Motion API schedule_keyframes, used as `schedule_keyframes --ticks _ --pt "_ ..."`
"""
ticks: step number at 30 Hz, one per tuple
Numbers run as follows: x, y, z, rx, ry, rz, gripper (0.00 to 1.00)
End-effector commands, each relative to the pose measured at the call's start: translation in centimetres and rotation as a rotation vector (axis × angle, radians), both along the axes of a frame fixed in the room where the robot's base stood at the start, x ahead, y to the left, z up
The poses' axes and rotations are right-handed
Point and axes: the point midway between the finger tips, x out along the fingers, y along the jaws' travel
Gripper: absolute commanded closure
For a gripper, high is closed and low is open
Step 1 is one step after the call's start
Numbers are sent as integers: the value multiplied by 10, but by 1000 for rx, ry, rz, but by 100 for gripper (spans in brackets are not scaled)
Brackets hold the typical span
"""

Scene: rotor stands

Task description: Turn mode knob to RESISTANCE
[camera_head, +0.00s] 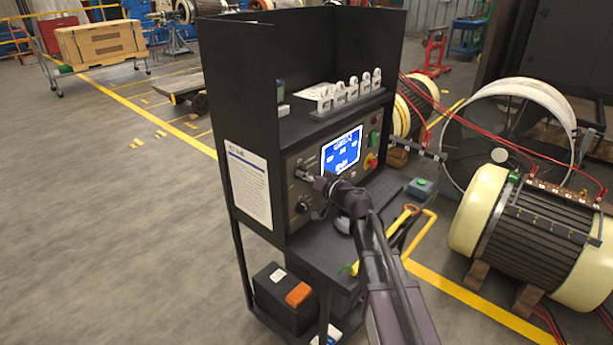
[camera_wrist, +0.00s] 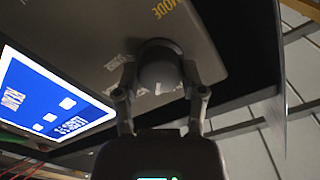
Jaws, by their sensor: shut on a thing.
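The mode knob (camera_wrist: 160,72) is a dark round knob on the grey panel, under yellow lettering that reads MODE in the wrist view. My gripper (camera_wrist: 160,88) has a finger on each side of the knob and is shut on it. White marks surround the knob, but they are too blurred to read. In the head view my gripper (camera_head: 308,178) reaches the left part of the test panel (camera_head: 298,220), and the knob is mostly hidden behind it. The lit blue screen (camera_head: 341,150) is just right of my gripper; it also shows in the wrist view (camera_wrist: 45,100).
A dark side wall (camera_head: 240,125) of the cabinet stands close on the left. A lower knob (camera_head: 301,206), a red and yellow button (camera_head: 370,161) and a shelf with white tags (camera_head: 345,103) are nearby. A yellow-handled tool (camera_head: 405,217) lies at the front. Open floor is on the left.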

Motion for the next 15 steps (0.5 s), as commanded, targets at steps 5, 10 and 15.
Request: schedule_keyframes --ticks 5,10,15 --pt "0 1 0 19 24 2 94" --pt "0 1 0 20 26 2 95" --pt "0 1 0 20 26 2 95"
